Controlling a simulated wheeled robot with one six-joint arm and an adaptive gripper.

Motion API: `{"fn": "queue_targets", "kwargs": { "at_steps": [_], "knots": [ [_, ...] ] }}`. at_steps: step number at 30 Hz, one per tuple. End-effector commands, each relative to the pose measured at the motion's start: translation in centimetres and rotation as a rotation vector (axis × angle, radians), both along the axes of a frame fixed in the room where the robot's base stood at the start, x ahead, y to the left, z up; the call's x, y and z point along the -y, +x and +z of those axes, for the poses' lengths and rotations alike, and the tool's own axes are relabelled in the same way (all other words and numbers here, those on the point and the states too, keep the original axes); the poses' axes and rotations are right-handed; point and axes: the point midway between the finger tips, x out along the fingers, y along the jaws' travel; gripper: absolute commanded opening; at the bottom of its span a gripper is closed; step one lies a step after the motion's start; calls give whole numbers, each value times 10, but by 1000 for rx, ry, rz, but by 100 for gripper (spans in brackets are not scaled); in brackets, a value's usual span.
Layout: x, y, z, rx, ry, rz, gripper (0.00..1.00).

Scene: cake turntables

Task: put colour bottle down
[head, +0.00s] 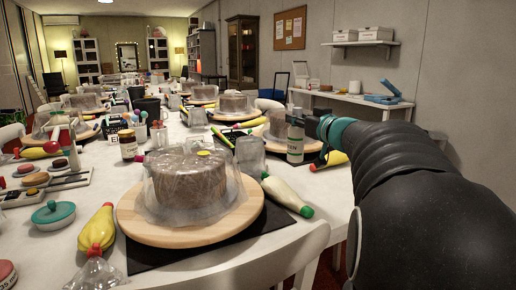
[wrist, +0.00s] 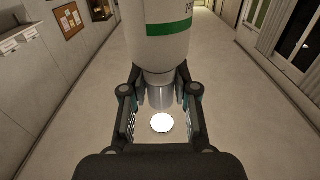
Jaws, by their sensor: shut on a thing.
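The colour bottle (head: 295,142) is white with a dark green band and a grey neck, and looks upright in the head view. My gripper (head: 322,130) is shut on it near the neck, coming from the right. In the wrist view my gripper (wrist: 161,98) has a finger on each side of the neck, and the white bottle body (wrist: 158,35) fills the top middle.
The long white table (head: 175,265) is crowded. A wrapped cake (head: 187,185) stands on a near wooden turntable (head: 150,230). A piping bag (head: 285,195) and a clear upturned cup (head: 250,155) are close to the bottle. A white chair (head: 290,255) stands at the front.

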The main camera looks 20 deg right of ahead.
Motion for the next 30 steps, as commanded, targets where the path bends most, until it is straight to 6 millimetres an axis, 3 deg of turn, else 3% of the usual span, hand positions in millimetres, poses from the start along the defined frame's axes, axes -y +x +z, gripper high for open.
{"fn": "queue_targets", "kwargs": {
  "at_steps": [5, 19, 24, 30],
  "knots": [
    [14, -2, -8, -1, 1, -4, 0],
    [101, -16, -60, 0, 1, -6, 0],
    [116, -18, -69, 0, 1, -3, 0],
    [117, -19, -81, 0, 1, -2, 0]
  ]
}}
